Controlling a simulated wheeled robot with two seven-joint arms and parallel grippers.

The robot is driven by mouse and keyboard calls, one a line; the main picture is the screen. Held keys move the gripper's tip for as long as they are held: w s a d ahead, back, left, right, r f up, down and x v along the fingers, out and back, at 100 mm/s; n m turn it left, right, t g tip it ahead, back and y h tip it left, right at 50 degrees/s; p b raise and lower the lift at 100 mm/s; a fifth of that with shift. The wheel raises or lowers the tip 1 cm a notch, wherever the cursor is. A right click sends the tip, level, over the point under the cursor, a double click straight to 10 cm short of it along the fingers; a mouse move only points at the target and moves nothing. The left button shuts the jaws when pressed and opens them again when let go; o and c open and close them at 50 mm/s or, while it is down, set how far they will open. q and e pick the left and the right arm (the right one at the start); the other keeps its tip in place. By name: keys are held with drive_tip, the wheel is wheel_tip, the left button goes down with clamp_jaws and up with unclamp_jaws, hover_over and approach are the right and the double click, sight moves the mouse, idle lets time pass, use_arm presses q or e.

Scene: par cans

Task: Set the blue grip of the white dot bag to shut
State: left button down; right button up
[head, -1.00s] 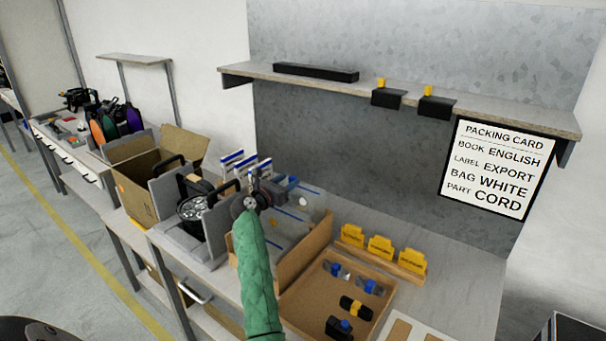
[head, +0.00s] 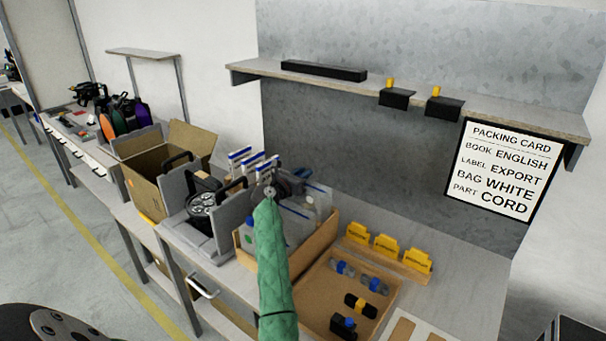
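Clear bags with blue grip strips stand in an open cardboard bin (head: 318,243) in the middle of the head view. One clear bag (head: 322,203) at the bin's right back has a blue strip along its top and a small pale spot that may be the white dot. My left gripper (head: 270,188), at the end of a green-sleeved arm, is over the bin's back left part, close to the bags. Its fingers are small and dark against the clutter, so their opening is unclear. It hides part of the bags. Whether the blue grip is shut is too small to tell. My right gripper is out of view.
Upright white-and-blue packets (head: 240,156) stand behind the gripper. Grey holders with a black reel (head: 201,203) and an open carton (head: 150,170) are to the left. A shallow tray (head: 318,285) of parts and yellow holders (head: 386,246) are to the right. A shelf (head: 420,95) overhangs the back.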

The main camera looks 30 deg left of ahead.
use_arm(q)
drive_tip(key=shift+a, duration=0.25)
drive_tip(key=a, duration=0.3)
drive_tip(key=a+p, duration=0.1)
drive_tip(key=a, duration=0.1)
drive_tip(key=shift+w, duration=0.25)
drive_tip(key=shift+a, duration=0.2)
drive_tip(key=c, duration=1.4)
unclamp_jaws()
drive_tip(key=shift+o, duration=0.8)
drive_tip(key=shift+r, duration=0.25)
drive_tip(key=shift+r+b, duration=0.3)
drive_tip(key=shift+b, duration=0.1)
drive_tip(key=r, duration=0.1)
drive_tip(key=r+b, duration=0.1)
drive_tip(key=r, duration=0.1)
drive_tip(key=shift+d+r+b, duration=0.1)
drive_tip(key=shift+d+b, duration=0.2)
drive_tip(key=shift+d, duration=0.1)
drive_tip(key=d+r+b, duration=0.3)
drive_tip(key=d+r, duration=0.3)
drive_tip(key=d, duration=0.4)
drive_tip(key=shift+w+d+r, duration=0.25)
drive_tip(key=shift+d+r, duration=0.15)
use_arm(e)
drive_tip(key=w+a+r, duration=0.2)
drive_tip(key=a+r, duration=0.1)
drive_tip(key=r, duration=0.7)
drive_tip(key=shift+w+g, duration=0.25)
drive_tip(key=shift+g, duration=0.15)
